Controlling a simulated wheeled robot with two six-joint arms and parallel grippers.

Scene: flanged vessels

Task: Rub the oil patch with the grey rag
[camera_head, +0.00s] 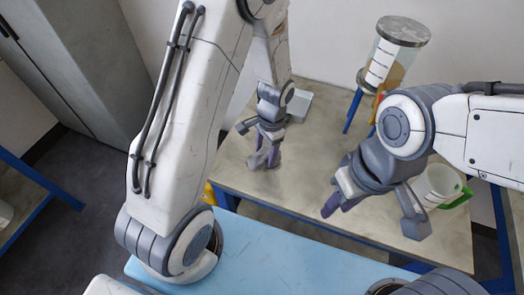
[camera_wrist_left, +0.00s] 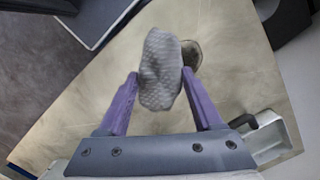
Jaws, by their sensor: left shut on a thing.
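My left gripper (camera_head: 264,155) is shut on the grey rag (camera_wrist_left: 160,70), which hangs between its purple fingers in the left wrist view. In the head view the rag (camera_head: 259,161) is a small grey shape at the fingertips, low over or on the worktable. The dark oil patch (camera_wrist_left: 193,53) shows just to the right of the rag in the wrist view, partly hidden behind it. I cannot tell whether the rag touches the tabletop. My right gripper (camera_head: 341,206) is above the table's front part, holding nothing visible; its finger gap is unclear.
The worktable (camera_head: 305,165) has blue legs. A clear flanged vessel (camera_head: 397,50) on a blue stand is at the back right. A jug with a green handle (camera_head: 438,184) stands near my right arm. A pale box (camera_head: 300,104) is behind my left gripper. The table's middle is clear.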

